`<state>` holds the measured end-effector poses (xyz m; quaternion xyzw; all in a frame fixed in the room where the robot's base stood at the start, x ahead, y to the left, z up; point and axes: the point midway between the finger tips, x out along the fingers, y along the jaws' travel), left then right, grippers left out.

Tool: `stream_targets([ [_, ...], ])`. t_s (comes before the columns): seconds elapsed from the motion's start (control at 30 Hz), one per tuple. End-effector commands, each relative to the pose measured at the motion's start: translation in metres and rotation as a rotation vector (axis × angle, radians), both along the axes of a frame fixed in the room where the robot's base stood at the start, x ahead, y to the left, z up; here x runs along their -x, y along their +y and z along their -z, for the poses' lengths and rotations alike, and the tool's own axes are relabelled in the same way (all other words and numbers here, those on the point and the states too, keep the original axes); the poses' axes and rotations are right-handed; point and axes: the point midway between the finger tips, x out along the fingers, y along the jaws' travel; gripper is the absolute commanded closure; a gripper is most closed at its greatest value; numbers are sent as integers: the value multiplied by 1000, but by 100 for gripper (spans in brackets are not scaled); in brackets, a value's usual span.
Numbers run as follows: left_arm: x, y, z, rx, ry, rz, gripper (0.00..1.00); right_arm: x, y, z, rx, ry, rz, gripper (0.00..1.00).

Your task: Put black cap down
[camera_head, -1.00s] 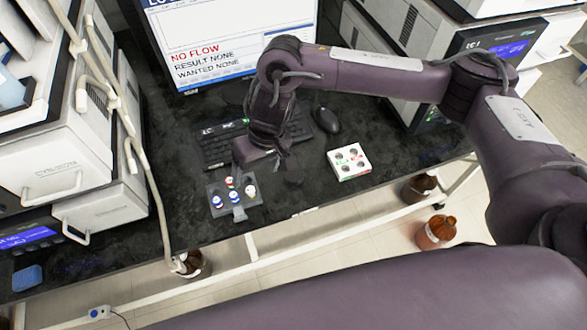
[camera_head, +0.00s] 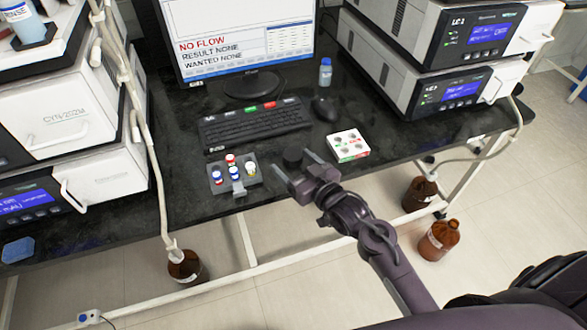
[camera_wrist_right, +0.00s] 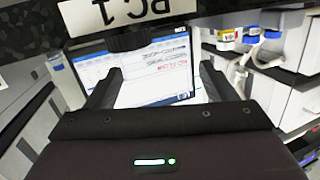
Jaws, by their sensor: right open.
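The black cap (camera_head: 292,156), a small dark cylinder, stands on the black bench near its front edge in the head view. In the right wrist view, which is upside down, the cap (camera_wrist_right: 128,41) shows at the top, beyond the fingers. My right gripper (camera_head: 293,164) comes from the front edge, its two fingers open and apart. The cap lies at or just past the fingertips, with neither finger clearly touching it. The open fingers also frame the right wrist view (camera_wrist_right: 158,85). My left gripper is not in view.
A grey rack (camera_head: 247,183) with several capped vials stands left of the cap. A white box (camera_head: 347,146) with round holes is to the right. A keyboard (camera_head: 255,124), mouse (camera_head: 324,109) and monitor (camera_head: 240,40) are behind. Brown bottles (camera_head: 439,238) stand on the floor.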

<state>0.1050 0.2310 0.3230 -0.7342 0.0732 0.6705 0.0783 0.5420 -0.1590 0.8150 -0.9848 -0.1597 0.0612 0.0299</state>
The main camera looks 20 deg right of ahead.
Motion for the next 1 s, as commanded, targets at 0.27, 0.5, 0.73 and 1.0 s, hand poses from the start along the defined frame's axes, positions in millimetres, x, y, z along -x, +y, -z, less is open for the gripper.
stream_targets([
  [0.27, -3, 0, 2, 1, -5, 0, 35, 0, -36, 23, 88, 11, 91, 22],
  [0.5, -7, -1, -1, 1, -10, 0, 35, -26, -26, 26, 85, 12, 87, 22],
  [0.73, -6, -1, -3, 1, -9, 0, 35, -57, -17, 32, 86, 13, 86, 22],
  [1.0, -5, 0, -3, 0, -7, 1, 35, -62, -15, 34, 86, 14, 85, 22],
])
